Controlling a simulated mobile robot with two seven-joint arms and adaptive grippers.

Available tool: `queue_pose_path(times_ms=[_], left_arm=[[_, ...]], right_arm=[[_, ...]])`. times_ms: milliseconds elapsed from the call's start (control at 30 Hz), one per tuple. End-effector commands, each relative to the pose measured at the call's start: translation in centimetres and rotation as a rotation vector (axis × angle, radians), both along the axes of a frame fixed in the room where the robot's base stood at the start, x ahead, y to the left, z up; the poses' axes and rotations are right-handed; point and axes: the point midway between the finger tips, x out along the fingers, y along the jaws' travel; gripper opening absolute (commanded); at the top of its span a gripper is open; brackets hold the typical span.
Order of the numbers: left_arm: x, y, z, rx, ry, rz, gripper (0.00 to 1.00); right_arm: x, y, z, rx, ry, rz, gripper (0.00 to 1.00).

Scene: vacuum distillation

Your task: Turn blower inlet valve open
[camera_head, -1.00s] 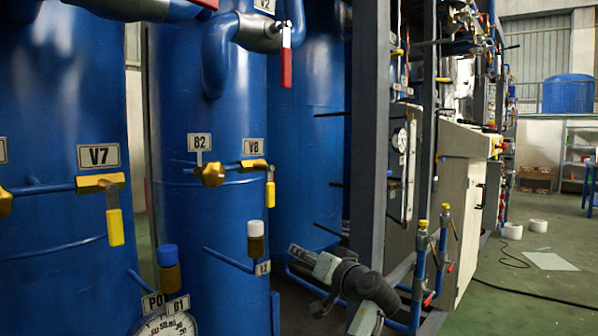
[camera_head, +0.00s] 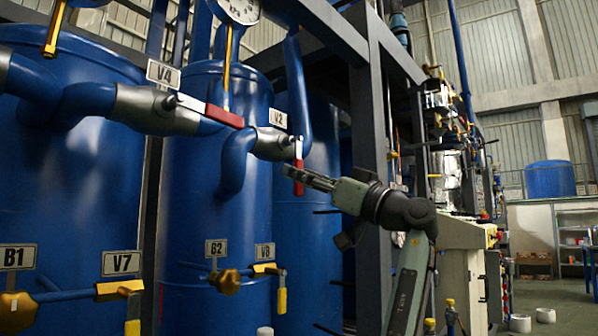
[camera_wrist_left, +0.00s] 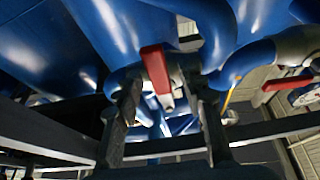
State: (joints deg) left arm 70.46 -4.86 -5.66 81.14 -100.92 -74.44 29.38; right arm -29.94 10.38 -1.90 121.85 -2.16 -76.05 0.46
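The valve labelled V2 (camera_head: 278,119) has a red handle (camera_head: 299,149) that hangs straight down from its silver body (camera_head: 268,143). My left gripper (camera_head: 294,173) is at the lower part of this handle, covering a piece of it in the head view. In the left wrist view the gripper (camera_wrist_left: 168,112) is open, its dark fingers spread on either side of a red handle (camera_wrist_left: 155,68). I cannot tell whether a finger touches it. The valve labelled V4 (camera_head: 163,73) has a red handle (camera_head: 224,116) lying nearly level. My right gripper is not in view.
Blue tanks (camera_head: 205,165) stand behind the valves. A dark steel frame post (camera_head: 372,140) rises close behind my left arm. Valves labelled V7 (camera_head: 121,263) and V8 (camera_head: 264,252) with yellow handles sit lower. A gauge (camera_head: 240,8) is above. Open floor lies at the far right.

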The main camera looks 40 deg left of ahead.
Motion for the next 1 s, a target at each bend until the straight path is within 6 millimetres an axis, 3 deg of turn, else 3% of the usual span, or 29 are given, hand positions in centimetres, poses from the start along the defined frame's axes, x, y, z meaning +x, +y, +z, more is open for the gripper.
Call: queue_pose_path(times_ms=[167,433,767,1000], left_arm=[[0.11,1.23,0.52,0.0,0.0,-0.001,0.4],[0.14,1.38,0.51,0.0,0.0,-0.001,0.4],[0.14,1.36,0.49,-0.001,0.001,-0.001,0.0],[0.14,1.35,0.48,-0.001,0.001,-0.001,0.0]], right_arm=[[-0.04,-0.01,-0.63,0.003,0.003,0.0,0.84],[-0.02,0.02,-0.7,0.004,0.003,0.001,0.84],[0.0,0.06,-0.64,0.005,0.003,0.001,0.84],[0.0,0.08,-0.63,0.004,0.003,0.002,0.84]])
